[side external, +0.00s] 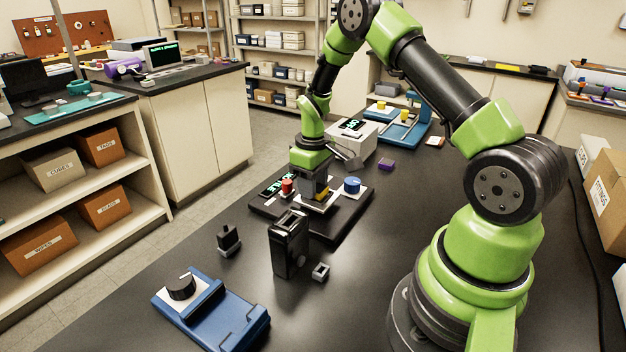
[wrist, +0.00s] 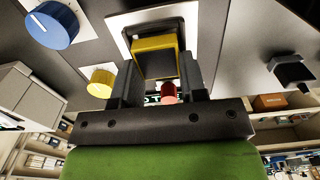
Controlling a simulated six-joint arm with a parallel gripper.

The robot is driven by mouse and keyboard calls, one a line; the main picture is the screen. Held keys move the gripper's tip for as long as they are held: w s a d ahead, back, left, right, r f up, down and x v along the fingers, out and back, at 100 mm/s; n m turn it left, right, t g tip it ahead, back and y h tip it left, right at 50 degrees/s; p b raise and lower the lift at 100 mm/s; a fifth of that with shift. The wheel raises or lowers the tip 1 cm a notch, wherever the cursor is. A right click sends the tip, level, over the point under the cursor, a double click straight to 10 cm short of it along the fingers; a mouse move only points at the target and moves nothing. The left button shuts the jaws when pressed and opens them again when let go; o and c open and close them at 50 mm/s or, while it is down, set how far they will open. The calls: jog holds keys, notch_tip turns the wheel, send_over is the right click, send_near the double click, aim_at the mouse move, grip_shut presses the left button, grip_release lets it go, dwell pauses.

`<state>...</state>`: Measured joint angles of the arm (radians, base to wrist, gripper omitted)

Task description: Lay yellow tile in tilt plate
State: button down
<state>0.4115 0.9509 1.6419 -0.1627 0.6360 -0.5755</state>
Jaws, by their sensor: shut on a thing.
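My gripper (wrist: 157,85) points down over a black device base (side external: 345,226) in the middle of the bench. It is shut on the yellow tile (wrist: 155,58), which sits between the two fingers in the wrist view. The tile also shows as a small yellow patch in the side view (side external: 322,195). A pale square frame with a dark recess, apparently the tilt plate (wrist: 125,24), surrounds the tile in the wrist view. The tile is at or just above the recess; I cannot tell whether it touches. My fingers hide part of the plate.
A blue knob (side external: 352,185) and a red knob (side external: 287,185) flank my gripper. A yellow knob (wrist: 101,83) is close to one finger. A black upright box (side external: 288,245) stands in front, with a blue fixture (side external: 212,308) nearer the camera. A white instrument (side external: 355,137) stands behind.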

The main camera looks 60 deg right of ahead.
dwell(0.4)
jog(key=shift+r, duration=0.65)
jog(key=c, duration=1.5)
grip_release()
jog(key=shift+c, duration=0.2)
grip_shut()
jog(key=s+a+r, duration=0.4)
jog(key=a+r, duration=0.7)
jog(key=a, duration=0.3)
jog(key=a+f, duration=0.2)
jog(key=a, duration=0.6)
jog(key=a+f, duration=0.3)
jog(key=a, duration=0.5)
jog(key=shift+w+a+f, duration=0.2)
jog(key=shift+a+f, duration=0.1)
jog(key=shift+f, duration=0.05)
